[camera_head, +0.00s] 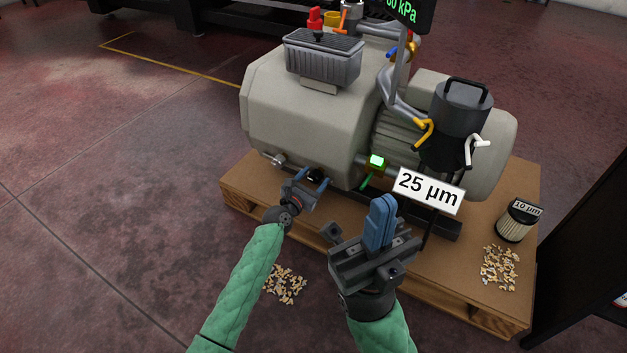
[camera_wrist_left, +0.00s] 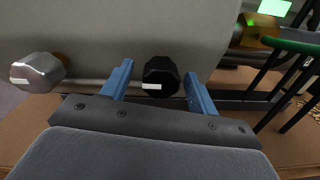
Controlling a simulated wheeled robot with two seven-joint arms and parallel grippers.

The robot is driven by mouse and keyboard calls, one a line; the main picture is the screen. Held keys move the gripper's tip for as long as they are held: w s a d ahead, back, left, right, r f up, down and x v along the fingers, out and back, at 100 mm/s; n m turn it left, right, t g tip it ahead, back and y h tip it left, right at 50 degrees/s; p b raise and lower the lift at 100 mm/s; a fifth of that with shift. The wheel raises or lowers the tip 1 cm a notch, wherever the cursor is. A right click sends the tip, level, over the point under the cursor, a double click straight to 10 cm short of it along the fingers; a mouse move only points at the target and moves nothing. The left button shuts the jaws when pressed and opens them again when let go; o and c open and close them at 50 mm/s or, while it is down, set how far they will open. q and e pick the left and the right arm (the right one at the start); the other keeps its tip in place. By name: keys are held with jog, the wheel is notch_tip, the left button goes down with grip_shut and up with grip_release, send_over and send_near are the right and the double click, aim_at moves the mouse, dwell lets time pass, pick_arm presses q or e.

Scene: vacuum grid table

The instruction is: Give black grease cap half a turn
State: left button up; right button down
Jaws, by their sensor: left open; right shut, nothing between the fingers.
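The black grease cap (camera_wrist_left: 161,78) is a dark knob with a white mark, low on the front of the grey pump (camera_head: 300,110). In the head view the cap (camera_head: 315,174) is partly hidden by my left gripper. My left gripper (camera_head: 307,180) is open, with its blue fingers on either side of the cap; in the left wrist view (camera_wrist_left: 158,90) a gap shows between each finger and the cap. My right gripper (camera_head: 381,222) is shut and empty, raised in front of the pallet with its blue fingers together.
A silver cap (camera_wrist_left: 38,72) sits to the left of the black one. A wooden pallet (camera_head: 240,190) carries the pump. A "25 µm" sign (camera_head: 430,190), a green-handled valve (camera_head: 370,170) and a "10 µm" filter (camera_head: 517,222) are to the right. Pale chips (camera_head: 285,284) lie on the floor.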

pick_arm(q)
jog(key=c, duration=1)
